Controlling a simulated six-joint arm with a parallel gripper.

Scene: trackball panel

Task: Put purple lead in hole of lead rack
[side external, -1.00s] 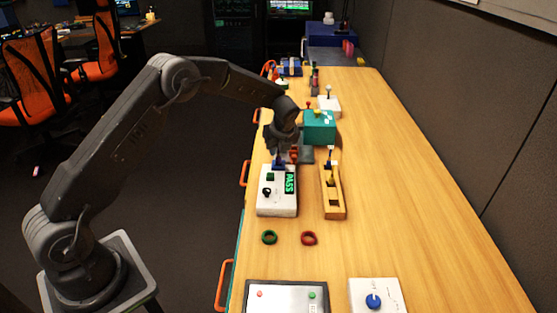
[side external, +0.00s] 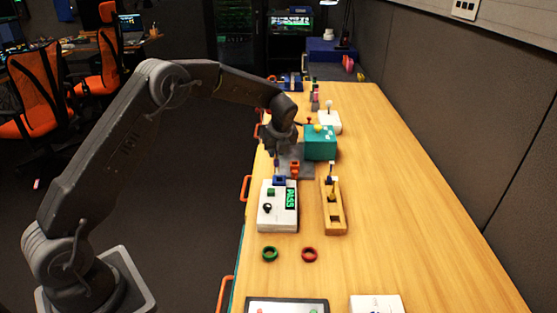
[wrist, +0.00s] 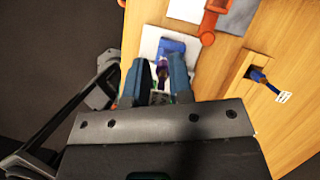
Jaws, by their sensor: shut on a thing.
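My gripper (side external: 277,154) is shut on the purple lead (wrist: 163,70), which shows between the two fingers in the wrist view. In the side view the gripper is above the blue socket (side external: 279,181) at the far end of the white tester (side external: 277,222); the lead is mostly hidden there. The lead rack (side external: 334,220) is a long wooden block to the right of the tester, with dark holes along its top.
A grey plate with an orange-red part (side external: 295,168) lies behind the tester. A teal box (side external: 320,143) stands behind the rack. A green ring (side external: 270,254) and a red ring (side external: 309,255) lie in front. The table right of the rack is clear.

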